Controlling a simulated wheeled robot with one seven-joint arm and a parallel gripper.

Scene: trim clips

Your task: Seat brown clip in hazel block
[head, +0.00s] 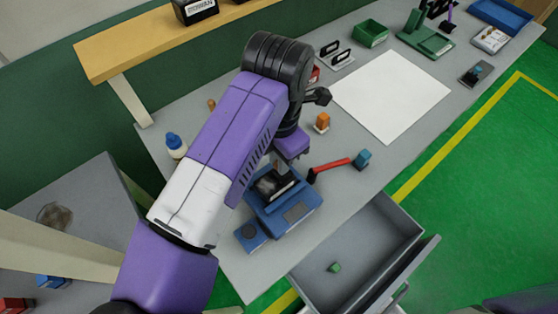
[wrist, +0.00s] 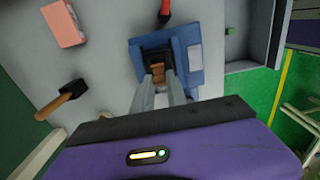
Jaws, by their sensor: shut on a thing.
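A small brown clip (wrist: 157,71) shows in the wrist view between the fingertips of my gripper (wrist: 158,80), which is shut on it. The clip is at the dark recess of a blue fixture (wrist: 182,55); I cannot tell whether it touches or is seated. The fixture also shows in the head view (head: 297,214), on the grey bench below my purple hand. My arm hides the fingertips there. I cannot clearly tell a hazel block apart from the dark part within the fixture.
An open grey drawer (head: 375,245) with a small green piece juts out in front. A black-headed mallet (wrist: 62,102) lies left in the wrist view.

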